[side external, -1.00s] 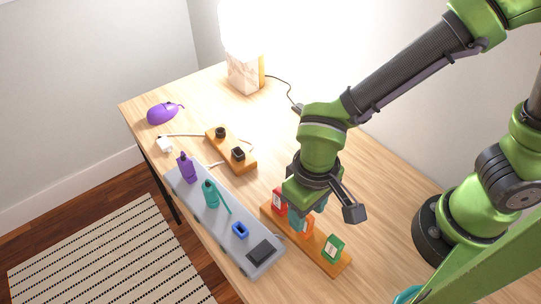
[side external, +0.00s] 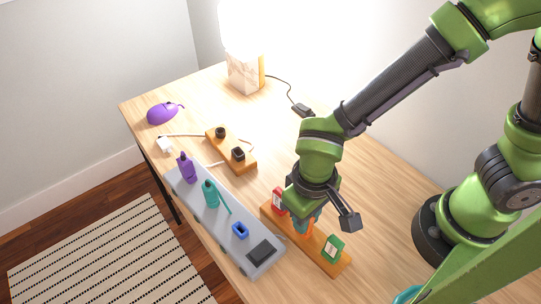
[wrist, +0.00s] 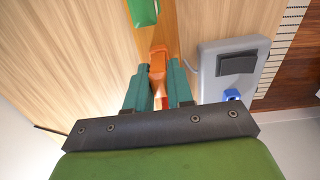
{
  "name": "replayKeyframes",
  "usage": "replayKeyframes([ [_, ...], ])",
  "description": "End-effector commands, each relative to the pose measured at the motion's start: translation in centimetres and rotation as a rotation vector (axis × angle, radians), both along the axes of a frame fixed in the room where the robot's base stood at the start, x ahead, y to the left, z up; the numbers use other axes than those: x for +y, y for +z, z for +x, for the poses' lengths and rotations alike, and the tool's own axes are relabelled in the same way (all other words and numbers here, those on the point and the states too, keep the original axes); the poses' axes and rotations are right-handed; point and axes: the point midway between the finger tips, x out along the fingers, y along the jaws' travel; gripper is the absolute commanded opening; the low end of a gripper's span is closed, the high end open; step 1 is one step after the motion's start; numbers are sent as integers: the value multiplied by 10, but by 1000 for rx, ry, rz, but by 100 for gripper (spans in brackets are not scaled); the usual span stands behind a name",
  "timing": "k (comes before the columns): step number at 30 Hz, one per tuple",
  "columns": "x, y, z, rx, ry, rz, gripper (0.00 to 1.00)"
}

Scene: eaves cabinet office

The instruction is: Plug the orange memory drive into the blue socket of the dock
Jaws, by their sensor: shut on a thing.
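The orange memory drive (side external: 307,230) stands at the middle of the wooden rack (side external: 316,254), partly hidden by my fingers. My gripper (wrist: 160,84) points down over the rack and is shut on the drive, whose orange top (wrist: 158,62) shows between the teal fingers in the wrist view. I cannot tell whether the drive is clear of its slot. The grey dock (side external: 251,241) lies to the left of the rack. Its blue socket (side external: 240,230) is empty and also shows in the wrist view (wrist: 232,95), right of my fingers.
A red drive (side external: 279,201) and a green drive (side external: 333,247) stand in the rack on either side. The dock also carries a purple plug (side external: 186,168), a teal bottle-shaped plug (side external: 210,194) and a black block (side external: 261,251). An orange socket block (side external: 222,146) lies behind.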

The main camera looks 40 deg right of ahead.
Motion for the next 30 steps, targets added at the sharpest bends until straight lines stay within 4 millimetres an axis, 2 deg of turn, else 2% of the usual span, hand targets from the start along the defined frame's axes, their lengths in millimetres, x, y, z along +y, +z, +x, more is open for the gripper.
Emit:
replayKeyframes([
  [5, 1, 16, 1, -5, 1, 5, 0],
  [15, 0, 82, 1, -4, 0, 3, 0],
  [19, 2, 89, 0, 11, 5, -12, 0],
  [23, 24, 88, 15, 20, 16, -24, 0],
  [30, 81, 85, 54, 16, 21, -22, 0],
])
